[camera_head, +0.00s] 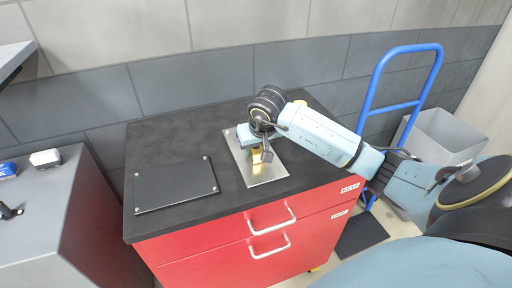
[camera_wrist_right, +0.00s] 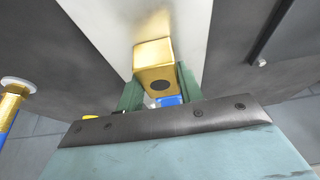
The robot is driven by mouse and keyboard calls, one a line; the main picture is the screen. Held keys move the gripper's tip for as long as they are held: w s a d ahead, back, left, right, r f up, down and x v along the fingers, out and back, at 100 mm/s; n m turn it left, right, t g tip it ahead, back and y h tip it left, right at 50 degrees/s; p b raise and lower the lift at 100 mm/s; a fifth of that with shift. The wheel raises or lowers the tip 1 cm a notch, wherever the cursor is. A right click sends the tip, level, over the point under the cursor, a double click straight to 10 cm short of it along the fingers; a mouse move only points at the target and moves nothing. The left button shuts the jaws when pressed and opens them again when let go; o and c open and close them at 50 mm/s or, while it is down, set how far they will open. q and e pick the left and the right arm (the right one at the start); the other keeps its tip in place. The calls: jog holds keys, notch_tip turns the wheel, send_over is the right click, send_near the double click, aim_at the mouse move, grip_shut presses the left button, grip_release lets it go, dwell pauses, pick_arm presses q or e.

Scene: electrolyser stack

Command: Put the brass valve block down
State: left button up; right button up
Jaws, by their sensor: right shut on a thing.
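The brass valve block (camera_wrist_right: 153,66) is a gold-coloured box with a dark round hole in its near face. My right gripper (camera_wrist_right: 158,88) is shut on it, with one green finger on each side. In the head view the block (camera_head: 257,153) shows small and partly hidden under my right gripper (camera_head: 261,150). It is over the shiny metal plate (camera_head: 263,172) on the black worktop. A gold reflection shows in the plate beside the block. I cannot tell whether the block touches the plate. My left gripper is not in view.
A dark flat panel (camera_head: 175,186) with corner screws lies left on the black top of the red drawer cabinet (camera_head: 240,245). A grey cabinet (camera_head: 38,215) stands at the left. A blue hand truck (camera_head: 367,100) and grey bin (camera_head: 447,134) stand at the right.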

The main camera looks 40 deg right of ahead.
jog(key=shift+r, duration=0.1)
jog(key=o, duration=1.1)
jog(key=shift+r, duration=0.15)
jog(key=v, duration=1.1)
jog(key=shift+s+r+p, duration=0.2)
jog(key=shift+r+p, duration=0.1)
jog(key=shift+p, duration=0.15)
jog(key=shift+a, duration=0.1)
